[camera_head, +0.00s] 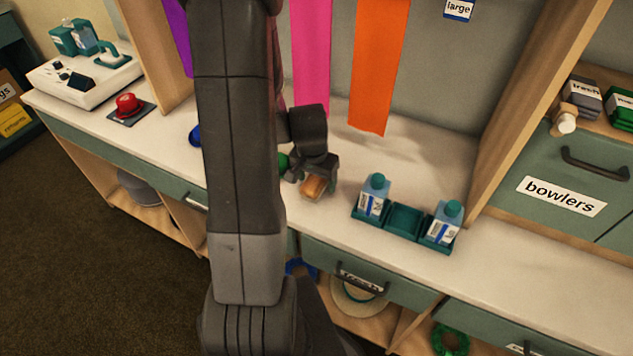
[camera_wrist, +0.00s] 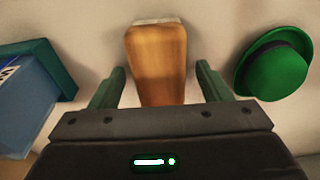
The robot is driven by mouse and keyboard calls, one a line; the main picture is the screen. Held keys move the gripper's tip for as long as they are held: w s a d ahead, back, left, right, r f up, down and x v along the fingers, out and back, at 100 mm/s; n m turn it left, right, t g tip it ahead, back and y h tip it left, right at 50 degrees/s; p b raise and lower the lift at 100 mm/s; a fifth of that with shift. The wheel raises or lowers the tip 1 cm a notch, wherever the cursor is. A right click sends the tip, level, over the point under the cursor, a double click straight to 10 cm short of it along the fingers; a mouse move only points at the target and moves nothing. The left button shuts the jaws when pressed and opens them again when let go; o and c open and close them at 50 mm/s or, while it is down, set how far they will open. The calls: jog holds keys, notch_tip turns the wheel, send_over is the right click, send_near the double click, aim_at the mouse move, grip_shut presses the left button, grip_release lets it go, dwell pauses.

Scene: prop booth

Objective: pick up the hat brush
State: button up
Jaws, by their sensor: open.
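The hat brush, a wooden block-like piece with a pale edge at its far end, lies on the white counter (camera_head: 420,205). In the wrist view the brush (camera_wrist: 157,60) stands between the two green fingers of my gripper (camera_wrist: 161,85). A gap shows on both sides of the wood, so my gripper is open around it. In the head view my gripper (camera_head: 312,178) is low over the counter, with the brush (camera_head: 313,188) showing at its fingers. The brush's near end is hidden behind the gripper body in the wrist view.
A small green hat (camera_wrist: 277,66) sits right of the gripper in the wrist view. A green tray (camera_head: 403,221) with two blue bottles (camera_head: 374,195) (camera_head: 443,222) stands to the right in the head view. Pink (camera_head: 311,60) and orange (camera_head: 378,65) strips hang behind.

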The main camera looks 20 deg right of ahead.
aim_at(316, 178)
jog(key=shift+f, duration=0.1)
jog(key=c, duration=1.1)
notch_tip(316, 178, up, 10)
jog(key=shift+r, duration=0.1)
